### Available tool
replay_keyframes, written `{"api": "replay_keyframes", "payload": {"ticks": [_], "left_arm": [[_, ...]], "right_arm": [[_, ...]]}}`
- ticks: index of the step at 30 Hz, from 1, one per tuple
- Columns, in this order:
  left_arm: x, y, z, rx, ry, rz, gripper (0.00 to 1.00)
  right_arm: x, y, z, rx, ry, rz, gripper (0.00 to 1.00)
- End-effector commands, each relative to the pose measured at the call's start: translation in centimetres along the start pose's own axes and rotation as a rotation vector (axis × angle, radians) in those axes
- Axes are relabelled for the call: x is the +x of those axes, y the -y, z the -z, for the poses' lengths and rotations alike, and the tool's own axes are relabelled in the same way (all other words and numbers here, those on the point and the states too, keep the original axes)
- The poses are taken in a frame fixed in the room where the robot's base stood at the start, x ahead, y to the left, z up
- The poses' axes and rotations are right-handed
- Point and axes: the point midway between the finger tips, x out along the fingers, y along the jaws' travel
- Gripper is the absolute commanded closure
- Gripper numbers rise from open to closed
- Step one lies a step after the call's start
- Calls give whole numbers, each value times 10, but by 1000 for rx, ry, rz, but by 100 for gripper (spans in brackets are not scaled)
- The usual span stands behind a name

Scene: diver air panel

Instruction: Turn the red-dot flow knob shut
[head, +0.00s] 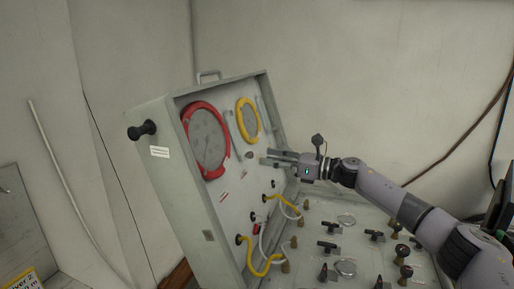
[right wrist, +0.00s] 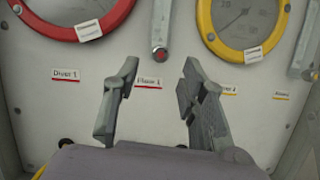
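A red dot marks the lower end of a grey lever-like fitting (right wrist: 160,50) between the red and yellow gauges in the right wrist view; I cannot tell whether this is the flow knob. Dark knobs (head: 403,250) stand on the lower panel in the head view, their dot colours too small to tell. My right gripper (head: 266,157) is in front of the upright panel, and in the right wrist view (right wrist: 158,88) its fingers are apart with nothing between them. The dotted end shows above and between the fingertips. My left gripper is not in view.
A red-ringed gauge (head: 206,141) and a yellow-ringed gauge (head: 247,120) are on the upright panel. Yellow hoses (head: 262,268) loop below. Several valves and fittings crowd the lower panel (head: 310,235). The case's side wall (head: 175,190) stands at left.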

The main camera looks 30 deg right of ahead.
Motion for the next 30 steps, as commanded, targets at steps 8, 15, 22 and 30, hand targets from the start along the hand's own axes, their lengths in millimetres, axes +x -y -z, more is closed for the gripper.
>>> {"api": "replay_keyframes", "payload": {"ticks": [8,15,22,30], "left_arm": [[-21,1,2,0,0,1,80],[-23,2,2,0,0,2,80],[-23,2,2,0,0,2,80],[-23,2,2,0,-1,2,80]], "right_arm": [[41,0,-2,2,1,-1,61],[49,0,0,0,1,1,61],[48,0,0,1,1,1,65],[48,0,0,1,1,1,83]]}}
